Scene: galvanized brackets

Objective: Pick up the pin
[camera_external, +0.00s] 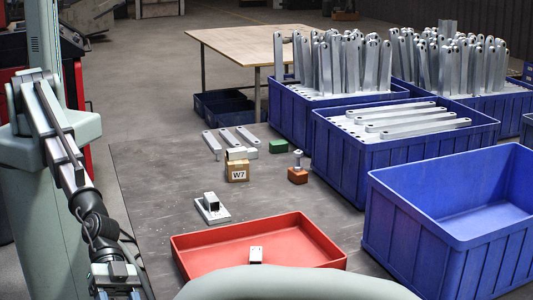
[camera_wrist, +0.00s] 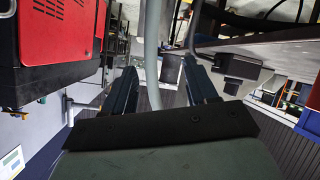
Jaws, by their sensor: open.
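What looks like the pin (camera_external: 298,158) is a small silver upright piece with a wider head. It stands in a brown-orange block (camera_external: 298,176) on the dark grey table, right of centre in the external view. My gripper (camera_wrist: 162,78) is open in the wrist view, its two dark fingers well apart with nothing held between them. In the external view my arm hangs at the left edge, far from the pin. The pin does not show in the wrist view, which looks out sideways across the room.
A red tray (camera_external: 190,241) lies in front, with a small white block inside. A W7 box (camera_external: 237,172), a green block (camera_external: 278,146), flat metal bars (camera_external: 228,138) and a plate with a block (camera_external: 211,210) lie nearby. Blue bins (camera_external: 390,215) stand close on the right.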

